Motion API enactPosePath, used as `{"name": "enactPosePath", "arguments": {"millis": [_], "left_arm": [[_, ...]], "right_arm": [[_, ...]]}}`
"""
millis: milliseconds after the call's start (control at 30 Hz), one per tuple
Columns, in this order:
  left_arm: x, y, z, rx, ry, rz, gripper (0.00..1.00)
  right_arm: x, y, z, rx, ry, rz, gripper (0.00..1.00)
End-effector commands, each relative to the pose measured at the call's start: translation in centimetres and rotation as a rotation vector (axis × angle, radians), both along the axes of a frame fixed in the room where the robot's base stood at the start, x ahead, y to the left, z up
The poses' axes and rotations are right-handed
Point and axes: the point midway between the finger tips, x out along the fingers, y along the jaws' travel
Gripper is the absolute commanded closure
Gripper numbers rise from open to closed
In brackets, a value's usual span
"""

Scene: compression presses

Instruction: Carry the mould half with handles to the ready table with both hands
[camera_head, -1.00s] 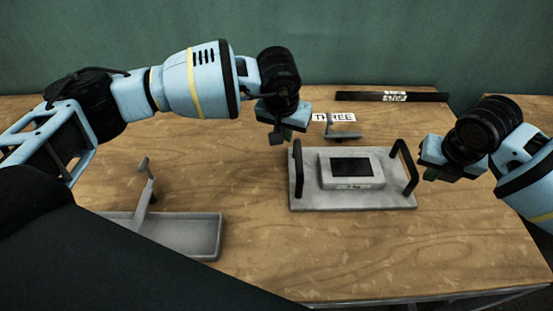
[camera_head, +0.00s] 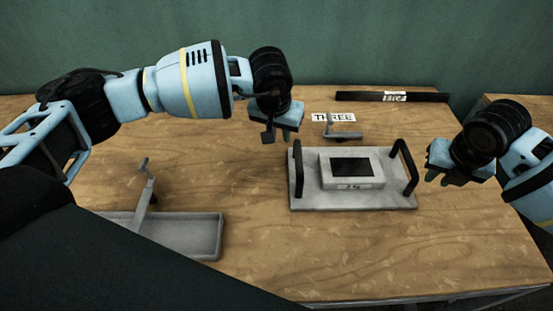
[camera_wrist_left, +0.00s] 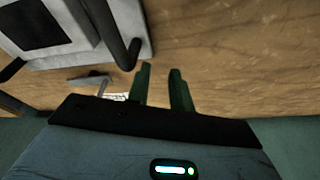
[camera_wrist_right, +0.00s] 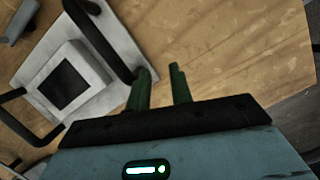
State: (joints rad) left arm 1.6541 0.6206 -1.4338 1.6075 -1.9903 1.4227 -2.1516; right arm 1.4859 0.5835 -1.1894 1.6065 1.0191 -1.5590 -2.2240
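The mould half (camera_head: 312,194) is a grey plate with a raised block, a dark rectangular recess and a black upright handle at each end. It lies flat on the wooden table. My left gripper (camera_head: 278,137) is open and empty, just left of and behind the left handle (camera_head: 298,168). In the left wrist view its green fingers (camera_wrist_left: 163,85) stand beside a handle (camera_wrist_left: 112,35), apart from it. My right gripper (camera_head: 442,181) is open and empty to the right of the right handle (camera_head: 405,165). In the right wrist view its fingers (camera_wrist_right: 162,85) are close beside that handle (camera_wrist_right: 100,40).
A grey tray (camera_head: 205,238) with an upright bracket sits at front left. A small grey bracket (camera_head: 345,135) stands behind the mould half, near the THREE label (camera_head: 333,117). A dark labelled bar (camera_head: 420,97) lies at the back. The table's front middle (camera_head: 310,260) is clear.

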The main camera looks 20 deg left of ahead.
Motion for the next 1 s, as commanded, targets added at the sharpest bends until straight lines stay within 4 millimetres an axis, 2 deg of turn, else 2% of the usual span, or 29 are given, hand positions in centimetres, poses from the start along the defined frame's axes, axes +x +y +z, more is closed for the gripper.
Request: {"name": "enactPosePath", "arguments": {"millis": [167, 267, 700, 833, 1000], "left_arm": [[-0.1, 0.0, 0.7, 0.0, -0.002, 0.0, 0.78], [-0.4, 0.0, 2.0, -0.001, -0.005, 0.0, 0.78], [-2.5, 0.0, 9.7, -0.001, -0.003, 0.0, 0.78], [-2.9, 0.0, 11.0, -0.001, -0.002, 0.0, 0.78], [-3.1, 0.0, 11.6, 0.0, 0.001, 0.0, 0.78]], "right_arm": [[0.0, 0.0, 0.0, 0.0, 0.0, 0.0, 0.78], [0.0, 0.0, 0.0, 0.0, 0.0, 0.0, 0.78], [0.0, 0.0, 0.0, 0.0, 0.0, 0.0, 0.78], [0.0, 0.0, 0.0, 0.0, 0.0, 0.0, 0.78], [0.0, 0.0, 0.0, 0.0, 0.0, 0.0, 0.78]]}}
